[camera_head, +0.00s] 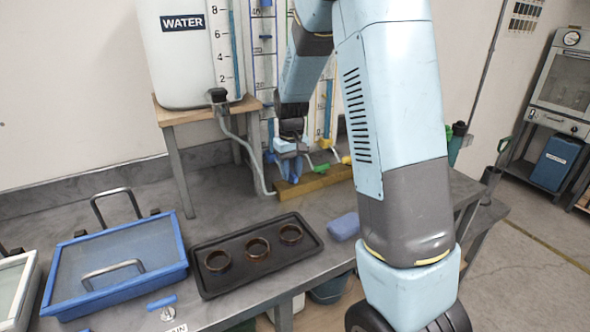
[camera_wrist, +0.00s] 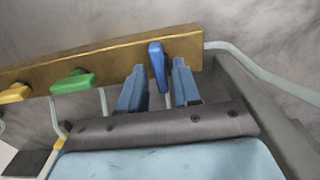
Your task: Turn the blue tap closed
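The blue tap (camera_wrist: 157,66) sits on a wooden rail (camera_wrist: 110,50) in the wrist view. Its handle points roughly across the rail, while the green tap (camera_wrist: 73,82) and yellow tap (camera_wrist: 15,92) have handles lying more along it. My gripper (camera_wrist: 159,70) is open, one finger on each side of the blue handle, with visible gaps. In the head view my gripper (camera_head: 290,148) is low over the left part of the rail (camera_head: 320,180); the blue parts there are hard to tell apart. The green tap (camera_head: 318,168) shows just right of it.
A white water tank (camera_head: 188,60) on a wooden stand (camera_head: 172,116) is left of my arm, with a hose (camera_head: 250,160) running down. A black tray with rings (camera_head: 215,283), a blue-framed screen (camera_head: 130,250) and a blue sponge (camera_head: 344,226) lie on the bench.

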